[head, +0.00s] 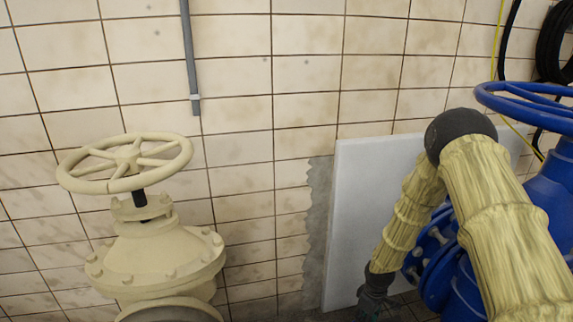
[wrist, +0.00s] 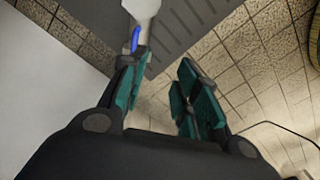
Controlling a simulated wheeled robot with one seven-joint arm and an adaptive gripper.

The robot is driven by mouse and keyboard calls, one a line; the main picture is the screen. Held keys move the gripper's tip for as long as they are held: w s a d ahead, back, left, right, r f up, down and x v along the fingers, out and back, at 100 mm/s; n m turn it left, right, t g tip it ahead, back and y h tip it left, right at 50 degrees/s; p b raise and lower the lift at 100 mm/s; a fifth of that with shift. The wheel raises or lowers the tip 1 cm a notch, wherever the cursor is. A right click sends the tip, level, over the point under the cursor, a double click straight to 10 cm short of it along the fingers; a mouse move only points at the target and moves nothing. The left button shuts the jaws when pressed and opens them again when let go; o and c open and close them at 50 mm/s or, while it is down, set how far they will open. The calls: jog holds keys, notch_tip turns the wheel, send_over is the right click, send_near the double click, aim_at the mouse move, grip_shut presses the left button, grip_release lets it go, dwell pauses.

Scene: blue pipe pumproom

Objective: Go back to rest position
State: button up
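My arm, in a cream ribbed cover, comes in from the right in the head view and bends down at a dark elbow. My gripper (head: 376,300) shows only in part at the bottom edge there, in front of the white panel's lower right side. In the wrist view my gripper (wrist: 163,75) has its two teal-padded fingers apart, with nothing between them but the floor behind. A small blue piece (wrist: 136,38) below a pale shape (wrist: 142,8) shows by the left fingertip; I cannot tell whether they touch.
A cream valve with a handwheel (head: 125,164) stands at the left. A blue valve with a handwheel (head: 530,105) stands at the right, close beside my arm. A white panel (head: 350,220) leans on the tiled wall. A grey pipe (head: 189,60) runs down the wall. Tiled floor (wrist: 260,60) lies below.

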jog(key=s+a+f+m, duration=0.1)
jog(key=s+a+f, duration=0.2)
jog(key=s, duration=0.4)
jog(key=s+a+f+m, duration=0.2)
jog(key=s+f, duration=0.1)
jog(key=s, duration=0.4)
jog(key=s+a+r+m, duration=0.1)
jog(key=s+r+m, duration=0.15)
jog(key=s, duration=0.95)
jog(key=s+a+r+m, duration=0.1)
jog(key=s+m, duration=0.2)
jog(key=s, duration=1)
notch_tip(320, 180, up, 28)
jog(key=p, duration=2.9)
jog(key=shift+d, duration=0.2)
